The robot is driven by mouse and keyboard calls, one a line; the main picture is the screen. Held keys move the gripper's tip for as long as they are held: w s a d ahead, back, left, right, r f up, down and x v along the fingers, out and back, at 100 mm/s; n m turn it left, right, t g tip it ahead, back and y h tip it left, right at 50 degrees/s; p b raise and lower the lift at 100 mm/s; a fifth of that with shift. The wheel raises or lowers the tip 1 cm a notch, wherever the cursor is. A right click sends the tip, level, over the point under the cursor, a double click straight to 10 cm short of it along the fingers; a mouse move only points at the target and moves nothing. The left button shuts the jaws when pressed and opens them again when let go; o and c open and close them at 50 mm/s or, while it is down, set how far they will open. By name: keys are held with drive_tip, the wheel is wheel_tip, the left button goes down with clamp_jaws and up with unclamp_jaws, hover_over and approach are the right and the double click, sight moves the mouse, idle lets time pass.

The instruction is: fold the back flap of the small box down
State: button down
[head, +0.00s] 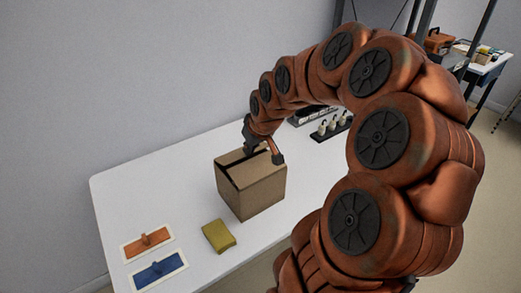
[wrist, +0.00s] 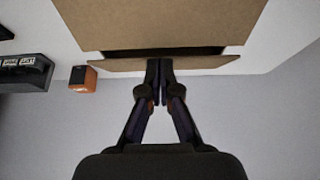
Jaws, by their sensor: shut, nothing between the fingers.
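The small box (head: 258,192) is brown cardboard and stands on the white table. Its top shows dark gaps along the left and back edges in the head view. In the wrist view, a broad cardboard panel of the box (wrist: 160,24) fills the top. Below it are a dark slit and a narrow, slightly tilted flap (wrist: 110,64). My gripper (wrist: 159,66) is shut and empty, its fingertips together in front of the middle of this flap. I cannot tell if they touch it. In the head view my gripper (head: 248,146) is at the box's back edge, partly hidden by my arm.
A yellow-green cloth (head: 218,236) lies in front of the box. Small bottles (head: 332,126) stand in a dark rack behind. The table left of the box is clear.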

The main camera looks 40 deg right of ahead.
idle(0.6)
drive_tip(key=shift+w+r, duration=0.1)
drive_tip(key=shift+r, duration=1.1)
drive_tip(key=r, duration=0.3)
drive_tip(key=shift+w+r, duration=0.3)
drive_tip(key=shift+w, duration=0.1)
drive_tip(key=b+v, duration=0.1)
drive_tip(key=v, duration=0.8)
drive_tip(key=s+a+f+n+g+y+p, duration=0.1)
drive_tip(key=s+a+f+p, duration=0.15)
drive_tip(key=a, duration=0.45)
drive_tip(key=s+a+f+n+g+p, duration=0.1)
drive_tip(key=s+a+g, duration=0.1)
drive_tip(key=s+a, duration=0.3)
drive_tip(key=s+a+f+g+p, duration=0.1)
drive_tip(key=s+a+f, duration=0.1)
drive_tip(key=s, duration=0.3)
drive_tip(key=s+a+f+g+p, duration=0.1)
drive_tip(key=s+a, duration=0.3)
drive_tip(key=s, duration=0.1)
drive_tip(key=s+a+f+m+g, duration=0.1)
drive_tip(key=s+a+f+g, duration=0.1)
drive_tip(key=s, duration=0.4)
drive_tip(key=shift+a+f+p, duration=0.3)
drive_tip(key=shift+a+p, duration=0.1)
drive_tip(key=shift+a, duration=0.3)
